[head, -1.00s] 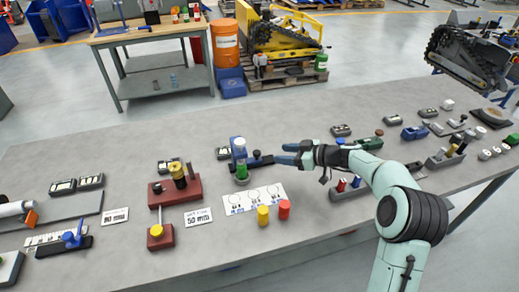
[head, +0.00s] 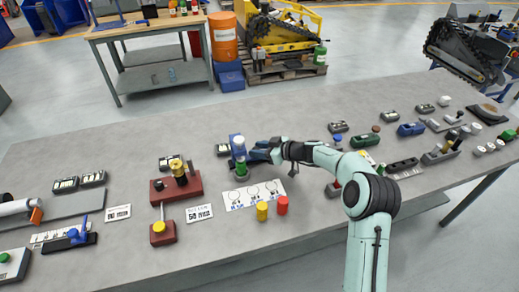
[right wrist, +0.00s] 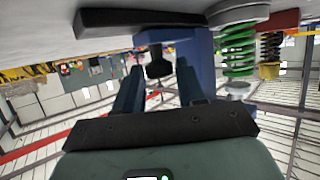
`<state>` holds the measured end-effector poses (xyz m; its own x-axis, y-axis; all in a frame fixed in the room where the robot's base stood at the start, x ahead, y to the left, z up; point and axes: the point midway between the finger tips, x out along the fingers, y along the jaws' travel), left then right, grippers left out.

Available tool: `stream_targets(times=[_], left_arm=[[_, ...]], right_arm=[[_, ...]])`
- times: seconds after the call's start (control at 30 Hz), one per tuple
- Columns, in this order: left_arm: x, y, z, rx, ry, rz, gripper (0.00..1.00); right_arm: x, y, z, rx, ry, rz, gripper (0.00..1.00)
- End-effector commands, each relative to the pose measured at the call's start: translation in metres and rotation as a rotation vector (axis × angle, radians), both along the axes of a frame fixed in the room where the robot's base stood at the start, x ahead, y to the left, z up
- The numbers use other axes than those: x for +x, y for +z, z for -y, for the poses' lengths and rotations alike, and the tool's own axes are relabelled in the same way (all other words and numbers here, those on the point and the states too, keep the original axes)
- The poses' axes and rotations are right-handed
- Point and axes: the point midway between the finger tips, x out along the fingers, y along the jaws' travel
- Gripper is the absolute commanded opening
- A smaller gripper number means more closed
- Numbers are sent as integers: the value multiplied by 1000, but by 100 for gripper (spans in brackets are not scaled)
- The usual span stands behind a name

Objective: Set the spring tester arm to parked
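A spring tester with a blue post (head: 238,146) and a green spring (head: 241,169) stands near the middle of the table. In the right wrist view the post (right wrist: 191,42), the green spring (right wrist: 238,52) and a dark base (right wrist: 130,18) appear upside down. A black knob (right wrist: 158,66) shows between my right fingertips, with gaps on both sides. My right gripper (head: 262,151) is at the tester's right side, and its fingers (right wrist: 158,82) are open. In the head view it hides the knob. I cannot tell which part is the tester arm. My left gripper is not in view.
A white card (head: 254,195) with circles lies in front of the tester, with a yellow cylinder (head: 262,211) and a red cylinder (head: 282,205). Several small devices fill the right side.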

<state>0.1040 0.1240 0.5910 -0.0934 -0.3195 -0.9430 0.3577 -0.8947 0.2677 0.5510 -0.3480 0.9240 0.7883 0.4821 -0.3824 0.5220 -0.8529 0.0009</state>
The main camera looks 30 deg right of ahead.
Motion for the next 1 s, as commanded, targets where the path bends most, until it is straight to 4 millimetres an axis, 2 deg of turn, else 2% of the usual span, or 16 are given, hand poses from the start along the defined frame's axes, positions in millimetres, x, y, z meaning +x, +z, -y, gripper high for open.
stream_targets(times=[0.03,0.1,0.27,0.47,0.67,0.73,0.9,1.0], left_arm=[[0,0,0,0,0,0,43],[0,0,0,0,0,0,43],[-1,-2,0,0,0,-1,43],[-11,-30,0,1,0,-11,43],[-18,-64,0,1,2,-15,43],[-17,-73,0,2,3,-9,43],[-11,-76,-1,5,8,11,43],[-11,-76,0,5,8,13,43]], right_arm=[[0,0,0,0,0,0,22],[0,0,0,0,0,0,0],[0,0,1,0,-1,0,0],[-4,-7,15,0,-3,5,0],[-9,-7,40,-3,-4,4,0],[-13,-7,57,-5,-9,2,0],[-21,-2,90,-3,-6,1,0],[-24,-1,98,0,-4,-1,0]])
